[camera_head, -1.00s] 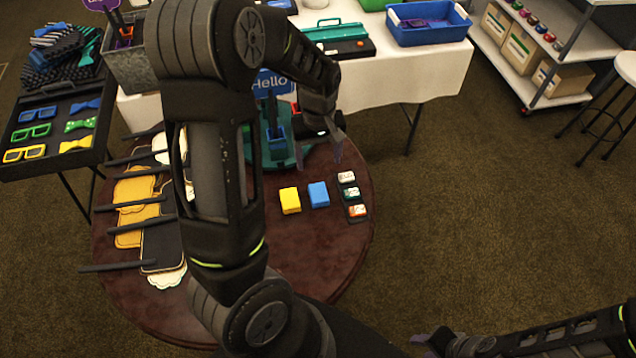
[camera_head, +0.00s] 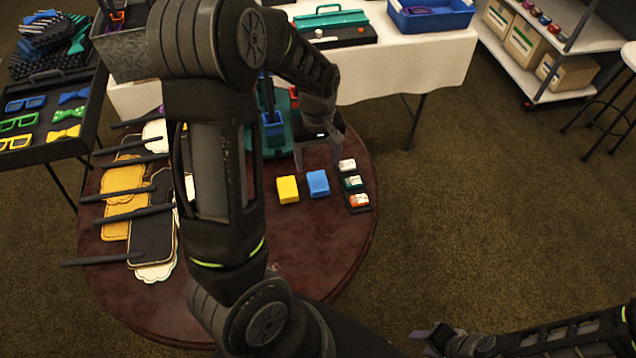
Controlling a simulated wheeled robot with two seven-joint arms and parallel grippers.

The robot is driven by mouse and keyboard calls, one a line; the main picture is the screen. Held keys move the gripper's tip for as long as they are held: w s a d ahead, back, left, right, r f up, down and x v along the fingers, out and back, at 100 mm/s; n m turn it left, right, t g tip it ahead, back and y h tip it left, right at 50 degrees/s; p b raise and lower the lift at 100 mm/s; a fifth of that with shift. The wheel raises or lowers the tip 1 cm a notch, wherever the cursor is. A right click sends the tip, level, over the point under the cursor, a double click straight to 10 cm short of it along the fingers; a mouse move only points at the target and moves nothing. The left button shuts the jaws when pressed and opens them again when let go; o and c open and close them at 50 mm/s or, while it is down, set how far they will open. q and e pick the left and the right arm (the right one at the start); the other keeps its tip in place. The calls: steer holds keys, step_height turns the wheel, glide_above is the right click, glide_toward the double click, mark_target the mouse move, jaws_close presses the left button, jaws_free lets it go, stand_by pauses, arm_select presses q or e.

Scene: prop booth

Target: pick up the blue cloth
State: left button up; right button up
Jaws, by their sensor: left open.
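The blue cloth (camera_head: 318,183) is a small folded block lying on the round dark-red table. It sits between a yellow folded cloth (camera_head: 287,189) on its left and a black strip with small labelled items (camera_head: 353,183) on its right. My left gripper (camera_head: 320,158) is open and empty, just beyond the blue cloth in the picture, fingers spread and pointing down. It looks apart from the cloth; its exact height is hard to tell. My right gripper (camera_head: 428,335) is at the lower right, away from the table, its jaw opening unclear.
The round table (camera_head: 310,255) has bare room in front of the cloths. A teal round stand (camera_head: 285,150) with a blue cup stands behind. Signs on dark sticks (camera_head: 125,205) lie at the left. A white-clothed table (camera_head: 430,65) stands at the back.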

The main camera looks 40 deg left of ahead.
mark_target(318, 181)
arm_select(q)
step_height(318, 181, down, 2)
steer(key=shift+f, duration=0.1)
step_height(318, 181, down, 5)
steer(key=shift+s+d+f+p, duration=0.1)
steer(key=shift+s+p, duration=0.05)
steer(key=shift+p, duration=0.35)
steer(key=shift+c, duration=0.2)
stand_by(0.4)
steer(key=c, duration=1.4)
